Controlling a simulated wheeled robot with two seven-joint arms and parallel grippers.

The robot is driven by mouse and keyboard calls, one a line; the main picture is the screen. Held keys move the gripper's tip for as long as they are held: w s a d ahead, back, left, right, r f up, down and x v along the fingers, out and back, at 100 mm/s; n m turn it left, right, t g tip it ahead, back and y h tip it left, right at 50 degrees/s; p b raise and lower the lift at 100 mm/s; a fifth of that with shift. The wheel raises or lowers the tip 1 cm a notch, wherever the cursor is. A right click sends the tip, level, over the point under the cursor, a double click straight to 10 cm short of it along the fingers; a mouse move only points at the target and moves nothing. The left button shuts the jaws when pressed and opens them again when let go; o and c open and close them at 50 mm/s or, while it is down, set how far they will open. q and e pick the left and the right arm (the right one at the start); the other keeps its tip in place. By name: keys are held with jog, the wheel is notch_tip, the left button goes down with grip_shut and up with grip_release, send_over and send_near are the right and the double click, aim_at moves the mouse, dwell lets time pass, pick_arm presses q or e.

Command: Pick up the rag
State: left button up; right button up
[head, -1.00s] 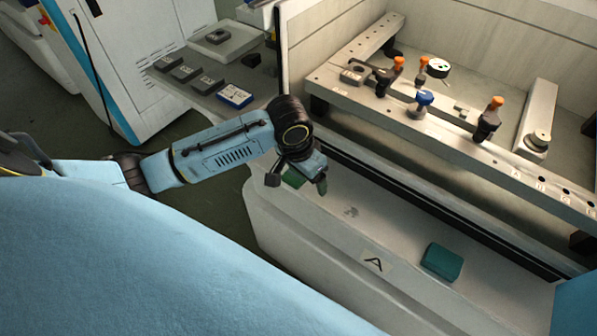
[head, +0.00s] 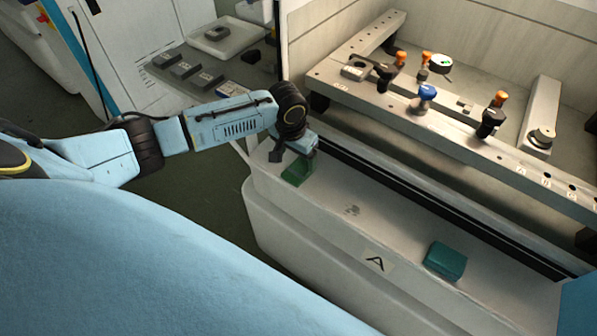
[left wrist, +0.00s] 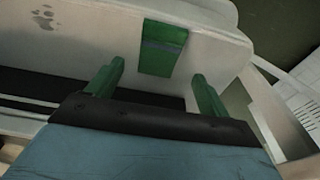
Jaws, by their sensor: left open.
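A small green folded piece (head: 297,173), which looks like the rag, lies on the pale front ledge of the machine, near its left end. In the left wrist view the green piece (left wrist: 162,48) is a flat rectangle with a grey-blue band. My left gripper (head: 294,152) is just above and behind it, partly covering it in the head view. In the left wrist view its two green fingers (left wrist: 157,88) are spread apart, with nothing between them and the green piece ahead of them. My right gripper is not in view.
A rail with orange, black and blue knobs (head: 427,97) stands behind the ledge. A side shelf (head: 190,90) holds several small dark blocks.

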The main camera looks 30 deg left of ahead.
aim_at(299, 168)
pick_arm(q)
jog(key=f, duration=0.2)
jog(key=f+b, duration=0.1)
jog(key=f, duration=0.1)
jog(key=shift+w+d+f, duration=0.1)
jog(key=shift+w+f, duration=0.1)
jog(key=shift+f, duration=0.15)
jog(key=shift+f, duration=0.25)
dwell(0.3)
jog(key=c, duration=1.1)
jog(key=shift+c, duration=0.2)
jog(key=shift+r, duration=0.15)
notch_tip(299, 168, up, 10)
jog(key=p, duration=0.2)
jog(key=shift+r, duration=0.1)
